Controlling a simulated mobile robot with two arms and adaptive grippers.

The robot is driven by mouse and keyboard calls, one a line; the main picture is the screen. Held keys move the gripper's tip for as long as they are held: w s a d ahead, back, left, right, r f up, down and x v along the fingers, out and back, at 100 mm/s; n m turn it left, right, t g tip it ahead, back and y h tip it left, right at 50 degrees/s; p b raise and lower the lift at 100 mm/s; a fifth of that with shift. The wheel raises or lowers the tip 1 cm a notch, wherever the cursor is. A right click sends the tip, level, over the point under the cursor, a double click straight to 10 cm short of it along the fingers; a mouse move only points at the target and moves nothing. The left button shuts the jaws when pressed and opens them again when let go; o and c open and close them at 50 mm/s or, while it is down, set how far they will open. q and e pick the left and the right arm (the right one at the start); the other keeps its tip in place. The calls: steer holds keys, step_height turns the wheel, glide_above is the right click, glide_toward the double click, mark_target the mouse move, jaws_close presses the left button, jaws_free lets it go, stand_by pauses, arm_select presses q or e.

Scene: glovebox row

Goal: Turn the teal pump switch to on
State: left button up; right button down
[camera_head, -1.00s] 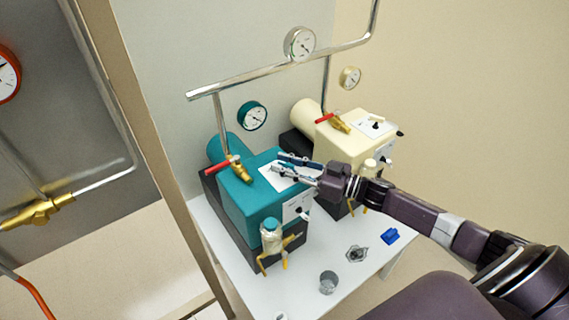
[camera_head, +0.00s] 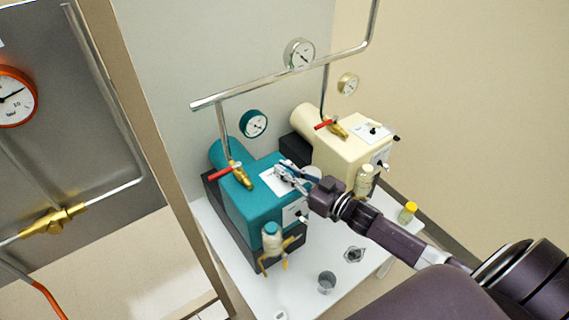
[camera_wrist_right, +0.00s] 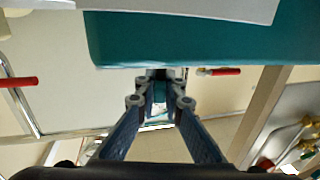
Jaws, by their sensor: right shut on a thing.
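The teal pump (camera_head: 248,207) stands on the white table, with a white panel (camera_head: 272,183) on its top face. My right gripper (camera_head: 283,172) reaches in from the right to this panel. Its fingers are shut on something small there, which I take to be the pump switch. The fingers hide it, so its setting cannot be read. In the right wrist view the fingers (camera_wrist_right: 160,101) converge on a small dark part close to the teal housing (camera_wrist_right: 200,42). My left gripper is not in view.
A cream pump (camera_head: 330,165) stands close behind to the right. A red-handled brass valve (camera_head: 240,175) rises beside the teal panel, and a bottle (camera_head: 272,240) hangs at the pump's front. A metal cup (camera_head: 326,282) and yellow-capped jar (camera_head: 407,212) stand on the table (camera_head: 300,262).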

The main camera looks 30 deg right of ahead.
steer(key=shift+m+t+h+p, duration=0.65)
steer(key=shift+m+h, duration=0.55)
steer(key=shift+h, duration=0.6)
steer(key=shift+d+h, duration=0.1)
steer(key=shift+h, duration=0.2)
steer(key=c, duration=2)
jaws_free()
steer(key=shift+c, duration=0.2)
steer(key=s+d, duration=0.1)
steer(key=s, duration=1)
steer(key=shift+s+d, duration=0.35)
steer(key=shift+s, duration=0.05)
